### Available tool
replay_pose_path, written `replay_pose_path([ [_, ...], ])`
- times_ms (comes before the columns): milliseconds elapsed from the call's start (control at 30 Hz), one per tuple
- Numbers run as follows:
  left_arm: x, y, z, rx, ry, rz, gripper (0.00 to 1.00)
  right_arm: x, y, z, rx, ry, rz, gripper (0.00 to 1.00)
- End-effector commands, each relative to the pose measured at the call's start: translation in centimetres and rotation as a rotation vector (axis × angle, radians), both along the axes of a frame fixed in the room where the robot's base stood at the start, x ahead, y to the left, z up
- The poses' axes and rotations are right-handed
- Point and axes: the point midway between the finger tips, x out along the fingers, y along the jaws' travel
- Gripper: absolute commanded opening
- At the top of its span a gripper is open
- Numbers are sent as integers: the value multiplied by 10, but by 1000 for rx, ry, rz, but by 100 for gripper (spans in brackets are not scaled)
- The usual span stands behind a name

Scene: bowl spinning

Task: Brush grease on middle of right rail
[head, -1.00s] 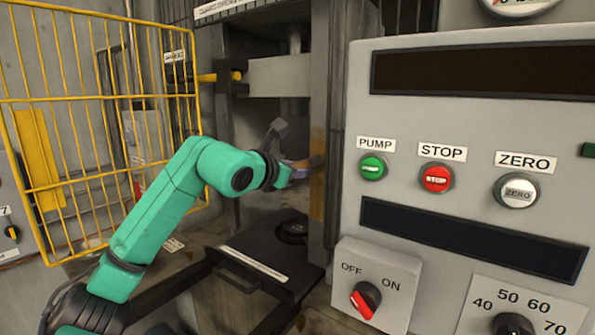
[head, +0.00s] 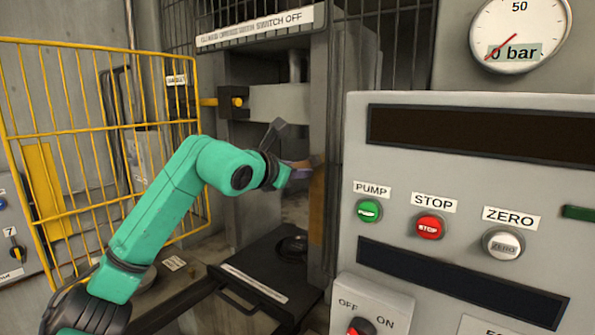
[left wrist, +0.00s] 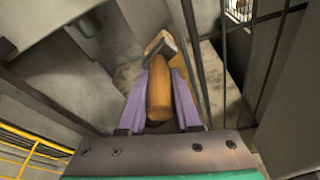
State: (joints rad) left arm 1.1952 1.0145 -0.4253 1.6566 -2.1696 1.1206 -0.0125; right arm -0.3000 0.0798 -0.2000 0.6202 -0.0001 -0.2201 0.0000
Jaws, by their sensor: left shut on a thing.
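My left gripper (head: 296,168) is inside the press opening, beside the right upright. In the left wrist view, its purple fingers (left wrist: 160,92) are shut around the wooden handle of a brush (left wrist: 159,95). The brush's far end points away from the gripper, and its tip is hard to make out. The right rail (head: 318,205) is the upright with a brown-yellow strip on its face, just right of the gripper. I cannot tell whether the brush touches it. My right gripper is in neither view.
A grey control panel (head: 470,180) with buttons stands at the right front. A yellow mesh guard (head: 95,125) stands open at the left. A metal crossbeam (head: 280,103) hangs above the gripper. A black plate with a handle (head: 258,270) lies below. A gauge (head: 520,30) is at upper right.

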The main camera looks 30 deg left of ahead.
Motion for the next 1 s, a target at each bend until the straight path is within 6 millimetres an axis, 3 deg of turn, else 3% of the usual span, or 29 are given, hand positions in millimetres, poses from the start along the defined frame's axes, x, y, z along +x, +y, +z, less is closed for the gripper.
replay_pose_path([
  [33, 1, 0, 8, 0, -3, 0, 0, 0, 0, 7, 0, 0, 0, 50],
  [367, -2, 0, 4, 0, -3, 0, 0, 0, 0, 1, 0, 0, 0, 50],
  [1000, -80, 12, 2, 0, -4, 1, 0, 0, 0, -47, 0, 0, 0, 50],
])
